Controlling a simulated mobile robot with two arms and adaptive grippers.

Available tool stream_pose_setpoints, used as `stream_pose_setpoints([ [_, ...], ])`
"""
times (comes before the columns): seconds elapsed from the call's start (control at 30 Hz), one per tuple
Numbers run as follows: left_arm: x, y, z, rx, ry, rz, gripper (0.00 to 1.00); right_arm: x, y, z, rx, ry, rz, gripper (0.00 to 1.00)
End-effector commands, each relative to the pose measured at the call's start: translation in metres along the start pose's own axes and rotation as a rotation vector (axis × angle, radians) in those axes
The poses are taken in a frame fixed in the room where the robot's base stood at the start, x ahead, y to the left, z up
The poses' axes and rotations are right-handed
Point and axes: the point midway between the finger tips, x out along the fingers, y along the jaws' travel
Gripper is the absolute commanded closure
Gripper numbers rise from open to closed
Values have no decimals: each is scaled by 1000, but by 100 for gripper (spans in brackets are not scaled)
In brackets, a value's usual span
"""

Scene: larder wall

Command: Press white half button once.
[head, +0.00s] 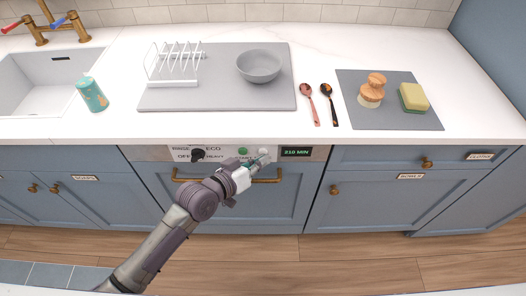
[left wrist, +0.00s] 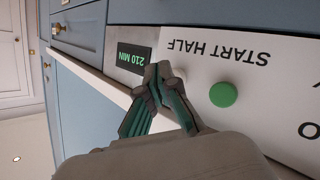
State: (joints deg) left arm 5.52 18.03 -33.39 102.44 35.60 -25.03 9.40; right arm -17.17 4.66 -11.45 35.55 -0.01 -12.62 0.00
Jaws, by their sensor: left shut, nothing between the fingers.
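The dishwasher's control panel (head: 222,151) is set under the counter edge. A green button (head: 243,152) and a small white button (head: 264,151) to its right show on it. In the left wrist view the panel is upside down, with the words START HALF, and the green button (left wrist: 223,94) is clear. My left gripper (head: 264,160) is shut and empty, its tips at the white button. In the left wrist view the closed fingers (left wrist: 164,72) hide the white button. I cannot tell whether the tips touch it. My right gripper is out of view.
A 210 MIN display (head: 297,152) is right of the buttons, and a black knob (head: 198,155) is left. A brass handle (head: 190,180) runs below. The counter above holds a grey bowl (head: 258,66), a rack, spoons and a sponge (head: 413,98).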

Motion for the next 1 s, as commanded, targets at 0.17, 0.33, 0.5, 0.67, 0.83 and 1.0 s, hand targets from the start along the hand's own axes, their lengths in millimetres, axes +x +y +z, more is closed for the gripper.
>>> stream_pose_setpoints([
  [0.17, 0, 0, 0, 0, 0, 0, 100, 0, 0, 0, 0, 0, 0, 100],
  [0.33, 0, 0, 0, 0, 0, 0, 100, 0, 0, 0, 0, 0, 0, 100],
  [0.5, 2, -1, -1, 0, 0, 0, 100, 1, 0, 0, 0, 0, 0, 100],
  [0.67, 3, -2, -2, 0, -1, 0, 100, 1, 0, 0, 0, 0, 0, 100],
  [0.83, 4, -4, -2, 0, -1, -1, 100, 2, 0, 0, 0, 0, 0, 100],
  [1.0, 6, -5, -4, 0, -1, -1, 100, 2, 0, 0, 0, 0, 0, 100],
])
